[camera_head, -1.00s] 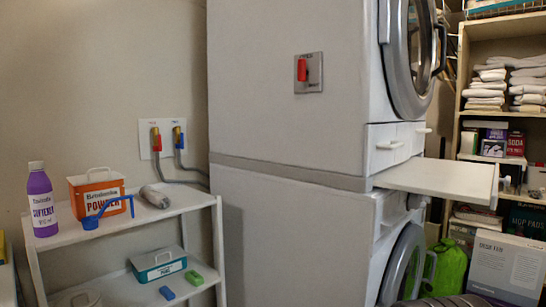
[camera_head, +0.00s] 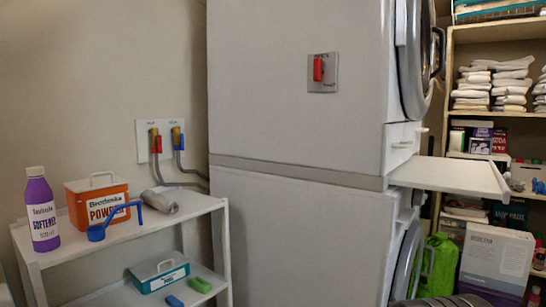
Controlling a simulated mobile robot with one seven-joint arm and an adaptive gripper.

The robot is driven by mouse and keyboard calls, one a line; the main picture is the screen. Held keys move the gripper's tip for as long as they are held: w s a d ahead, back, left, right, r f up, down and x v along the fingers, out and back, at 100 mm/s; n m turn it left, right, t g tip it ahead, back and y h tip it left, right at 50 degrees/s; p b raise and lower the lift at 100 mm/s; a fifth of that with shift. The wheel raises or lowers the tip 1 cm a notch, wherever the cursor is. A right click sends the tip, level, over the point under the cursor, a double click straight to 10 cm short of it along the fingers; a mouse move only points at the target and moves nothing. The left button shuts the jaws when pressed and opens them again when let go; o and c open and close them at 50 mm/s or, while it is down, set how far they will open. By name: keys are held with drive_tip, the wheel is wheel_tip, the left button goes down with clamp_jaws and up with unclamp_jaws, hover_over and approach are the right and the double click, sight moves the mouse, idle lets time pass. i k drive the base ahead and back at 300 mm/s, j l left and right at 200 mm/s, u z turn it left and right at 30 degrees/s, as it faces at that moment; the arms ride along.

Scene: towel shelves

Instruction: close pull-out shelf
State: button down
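The white pull-out shelf (camera_head: 450,175) sticks out to the right from between the two stacked white machines, the upper one (camera_head: 296,90) and the lower one (camera_head: 285,240). It is extended, level, and its top is bare. My gripper is not in view.
A white side shelf (camera_head: 140,237) at left holds a purple softener bottle (camera_head: 42,210), an orange powder box (camera_head: 97,202) and a blue scoop (camera_head: 97,233). Towel shelving (camera_head: 490,38) stands at right. A green bag (camera_head: 437,265) and a large box (camera_head: 495,260) stand below the pull-out shelf's level.

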sight(481, 179)
drive_tip(key=j+z, duration=0.3)
drive_tip(key=j, duration=0.75)
drive_tip(key=l+z, duration=0.25)
drive_tip(key=l, duration=0.95)
drive_tip(key=l+z, duration=0.25)
drive_tip(key=l, duration=0.95)
drive_tip(key=i+j+z, duration=0.25)
drive_tip(key=j, duration=0.25)
drive_tip(key=i+j+z, duration=0.15)
drive_tip(key=j, duration=0.15)
